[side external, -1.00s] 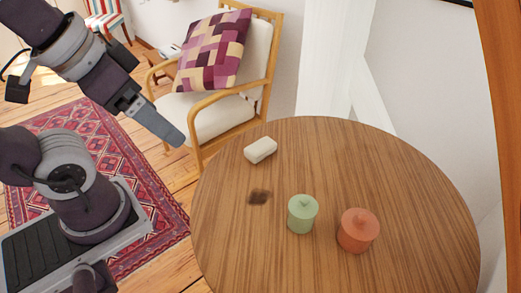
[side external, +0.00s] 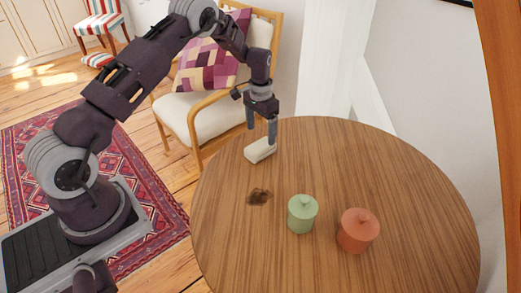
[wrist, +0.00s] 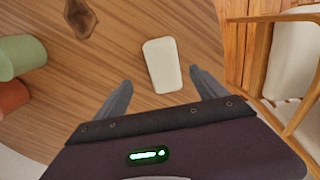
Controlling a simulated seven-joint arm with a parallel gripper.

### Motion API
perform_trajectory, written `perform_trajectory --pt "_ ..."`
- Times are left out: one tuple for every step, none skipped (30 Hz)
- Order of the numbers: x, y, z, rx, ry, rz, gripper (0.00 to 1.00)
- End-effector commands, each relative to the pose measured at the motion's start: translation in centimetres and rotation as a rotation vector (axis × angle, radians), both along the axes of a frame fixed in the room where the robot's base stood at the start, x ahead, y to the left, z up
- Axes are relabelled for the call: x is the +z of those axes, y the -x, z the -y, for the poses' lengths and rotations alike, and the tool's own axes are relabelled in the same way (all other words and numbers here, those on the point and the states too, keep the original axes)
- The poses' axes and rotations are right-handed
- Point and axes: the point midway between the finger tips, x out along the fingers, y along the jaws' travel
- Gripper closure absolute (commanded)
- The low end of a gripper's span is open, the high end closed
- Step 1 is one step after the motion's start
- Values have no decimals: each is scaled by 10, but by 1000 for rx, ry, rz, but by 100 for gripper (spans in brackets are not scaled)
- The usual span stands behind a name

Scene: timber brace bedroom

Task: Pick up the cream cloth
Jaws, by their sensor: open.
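The cream cloth (side external: 260,151) is a small pale block-like bundle lying on the round wooden table near its far left edge. In the wrist view the cream cloth (wrist: 162,65) lies ahead of and between the two fingers, nearer the right one. My gripper (side external: 261,142) is open, pointing down, with its fingertips at the cloth in the side view. In the wrist view my gripper (wrist: 157,80) has its fingers spread wide with nothing held. Whether the fingers touch the cloth cannot be told.
A dark brown patch (side external: 259,196) is on the tabletop. A wooden armchair (side external: 205,120) with a patchwork cushion stands behind the table's left edge.

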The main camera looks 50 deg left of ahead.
Motion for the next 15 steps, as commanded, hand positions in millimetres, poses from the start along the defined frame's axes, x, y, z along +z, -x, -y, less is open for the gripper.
perform_trajectory --pt "-9 0 -2 -2 0 -5 18" --pt "-13 0 -2 -2 0 -6 18" --pt "-18 0 -2 -2 0 -6 18" --pt "-22 0 -2 -2 1 -7 18" --pt "-26 0 -2 -2 1 -7 18" --pt "-32 -1 -3 -1 1 -7 18" --pt "-38 -1 -4 -1 1 -7 18" --pt "-43 -2 -5 -1 0 -7 18" --pt "-52 -3 -7 -1 0 -8 18" --pt "-58 -5 -8 -1 0 -7 18" --pt "-63 -4 -8 -1 1 -8 18" --pt "-69 -4 -7 -2 1 -8 18" --pt "-72 -4 -7 -2 1 -7 18" --pt "-75 -5 -7 -2 0 -6 18" --pt "-77 -5 -8 -2 0 -5 18"
